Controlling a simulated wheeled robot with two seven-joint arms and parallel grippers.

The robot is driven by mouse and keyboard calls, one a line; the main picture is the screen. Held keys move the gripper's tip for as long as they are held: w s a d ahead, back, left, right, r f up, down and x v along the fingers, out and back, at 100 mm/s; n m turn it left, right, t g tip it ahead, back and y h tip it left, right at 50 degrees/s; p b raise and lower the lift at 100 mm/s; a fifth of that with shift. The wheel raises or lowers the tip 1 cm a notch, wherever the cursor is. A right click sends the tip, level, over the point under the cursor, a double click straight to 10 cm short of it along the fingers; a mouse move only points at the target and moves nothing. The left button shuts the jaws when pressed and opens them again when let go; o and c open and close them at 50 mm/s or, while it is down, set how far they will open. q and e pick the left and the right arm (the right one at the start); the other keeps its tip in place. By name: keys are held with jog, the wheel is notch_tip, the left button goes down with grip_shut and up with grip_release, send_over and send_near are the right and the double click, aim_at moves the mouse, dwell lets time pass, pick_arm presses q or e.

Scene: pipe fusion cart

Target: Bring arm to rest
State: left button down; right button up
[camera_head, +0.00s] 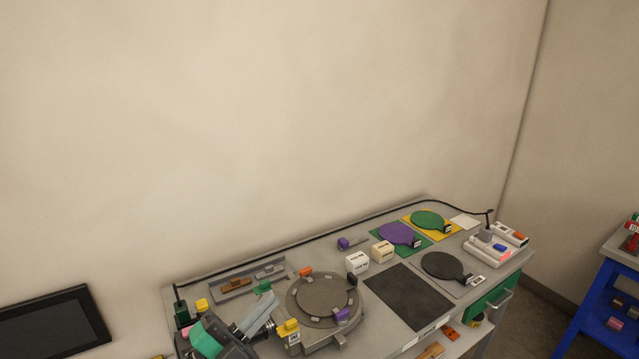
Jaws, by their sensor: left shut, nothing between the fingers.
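My left gripper (268,306) shows at the bottom of the head view, beside the left edge of the round grey fixture (322,297) on the cart. Its pale fingers are together with nothing between them. My dark and green wrist is below and left of it, cut off by the frame's lower edge. Whether the fingers touch the fixture or the cart top cannot be told. My right gripper is not in view.
The grey cart (405,338) holds a dark mat (408,297), purple (399,234), green (427,220) and black (442,266) paddle-shaped discs, and small blocks. A black screen (50,322) is at left. A blue-framed table (590,300) stands right. The wall above is clear.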

pick_arm(q)
jog(key=w+a+f+n+t+y, duration=0.1)
jog(key=a+f+n+t+y, duration=0.2)
jog(key=a+f+n+y, duration=0.9)
jog(key=s+a+f+n+g+y, duration=0.2)
jog(key=s+f+n+g+y, duration=0.4)
jog(key=f+n, duration=0.15)
jog(key=s+f+g+h, duration=0.1)
jog(key=s+f+g, duration=0.4)
jog(key=s, duration=0.3)
jog(key=s+f+g+h, duration=0.1)
jog(key=s+f+g, duration=0.35)
jog(key=s, duration=0.45)
notch_tip(320, 180, down, 31)
jog(key=s+a+f+g+b, duration=0.1)
jog(key=s+a+f+g, duration=0.1)
jog(key=s+f, duration=1.7)
jog(key=shift+s+a+f+y, duration=0.25)
jog(key=shift+a+f, duration=0.35)
jog(key=shift+f, duration=0.35)
